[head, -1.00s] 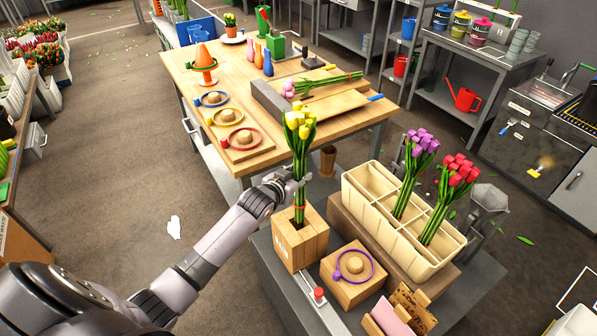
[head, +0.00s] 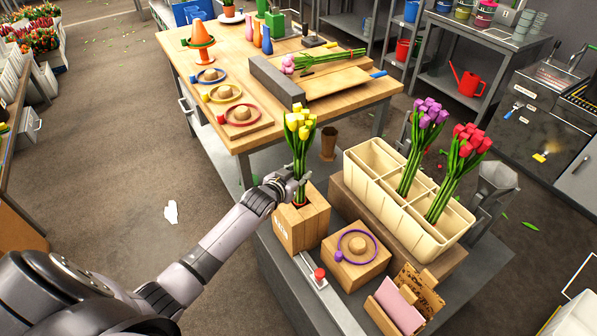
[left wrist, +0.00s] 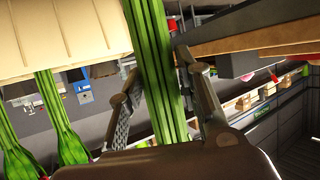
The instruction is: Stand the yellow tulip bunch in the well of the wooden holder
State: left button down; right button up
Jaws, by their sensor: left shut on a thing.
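The yellow tulip bunch (head: 301,127) stands nearly upright over the wooden holder (head: 301,227), a tall square block near the table's left corner. My left gripper (head: 291,184) is shut on its green stems, just above the holder. The stems' lower end goes into the dark well in the holder's top; how deep it sits is hidden. In the left wrist view the stems (left wrist: 155,70) run between the two fingers. My right gripper is not seen.
A cream divided crate (head: 370,200) with purple tulips (head: 429,113) and red tulips (head: 468,140) stands to the right. A wooden block with a purple ring (head: 341,255) and a red button (head: 319,274) are close to the holder.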

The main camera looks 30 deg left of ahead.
pick_arm(q)
notch_tip(320, 180, down, 7)
jog(key=b, duration=0.4)
jog(key=shift+b, duration=0.3)
jog(key=shift+f, duration=0.15)
jog(key=shift+f+b, duration=0.35)
jog(key=shift+f, duration=0.15)
jog(key=c, duration=1.1)
grip_release()
jog(key=shift+o, duration=0.2)
jog(key=o, duration=0.6)
